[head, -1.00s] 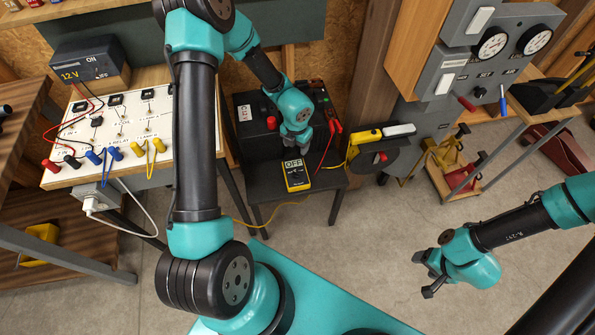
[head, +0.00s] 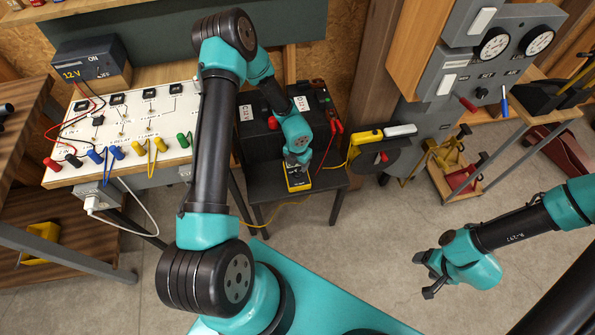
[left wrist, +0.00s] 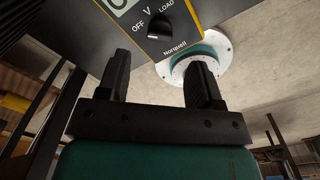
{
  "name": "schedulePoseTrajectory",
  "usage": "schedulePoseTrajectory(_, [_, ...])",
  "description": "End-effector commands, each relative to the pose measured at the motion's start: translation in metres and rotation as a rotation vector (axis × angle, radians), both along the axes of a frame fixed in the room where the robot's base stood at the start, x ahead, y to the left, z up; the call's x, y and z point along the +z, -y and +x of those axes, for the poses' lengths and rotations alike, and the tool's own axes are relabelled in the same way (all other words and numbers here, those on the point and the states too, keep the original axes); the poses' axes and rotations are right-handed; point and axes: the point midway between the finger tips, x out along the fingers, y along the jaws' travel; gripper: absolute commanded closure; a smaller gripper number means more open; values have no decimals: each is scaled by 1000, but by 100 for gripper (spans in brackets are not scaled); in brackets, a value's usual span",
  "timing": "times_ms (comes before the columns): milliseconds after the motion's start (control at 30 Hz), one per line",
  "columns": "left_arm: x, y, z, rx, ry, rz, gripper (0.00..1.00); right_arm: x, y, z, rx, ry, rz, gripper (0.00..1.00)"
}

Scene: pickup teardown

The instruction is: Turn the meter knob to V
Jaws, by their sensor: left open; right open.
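The yellow and black meter (head: 298,184) lies on the small dark table, partly hidden under my left gripper (head: 297,162). In the left wrist view the meter's dark face (left wrist: 183,42) shows at the top, with a black knob (left wrist: 160,27) and the labels OFF, V and LOAD around it. My left gripper's fingers (left wrist: 158,65) are open, with nothing between them. The knob appears just beyond the gap between the fingertips, and I see no contact. My right gripper (head: 430,276) is open and empty above the floor at the right.
A black battery box with red clips (head: 334,126) stands behind the meter on the dark table (head: 265,190). A yellow tool and a dark reel (head: 390,158) are to the right. A white terminal board (head: 130,125) with leads is at the left.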

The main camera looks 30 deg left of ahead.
Motion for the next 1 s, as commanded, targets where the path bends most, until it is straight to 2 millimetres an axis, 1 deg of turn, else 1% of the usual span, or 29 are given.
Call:
schedulePoseTrajectory(33, [-9, 0, -1, 0, -2, -1, 40, 0, 0, 0, 0, 0, 0, 36])
schedulePoseTrajectory(200, [-35, 0, -1, 0, -3, -1, 40, 0, 0, 0, 0, 0, 0, 36])
schedulePoseTrajectory(400, [-56, 0, 0, 0, -1, 0, 40, 0, 0, 0, 0, 0, 0, 36])
schedulePoseTrajectory(533, [-61, 0, 0, 1, -1, 0, 40, 0, 0, 0, 0, 0, 0, 36])
schedulePoseTrajectory(800, [-62, 0, 0, 1, 0, 0, 40, 0, 0, 0, 0, 0, 0, 36])
schedulePoseTrajectory(867, [-62, 0, 0, 1, 0, 0, 45, 0, 0, 0, 0, 0, 0, 36])
schedulePoseTrajectory(1000, [-62, 0, 0, 0, 0, 0, 59, 0, 0, 0, 0, 0, 0, 36])
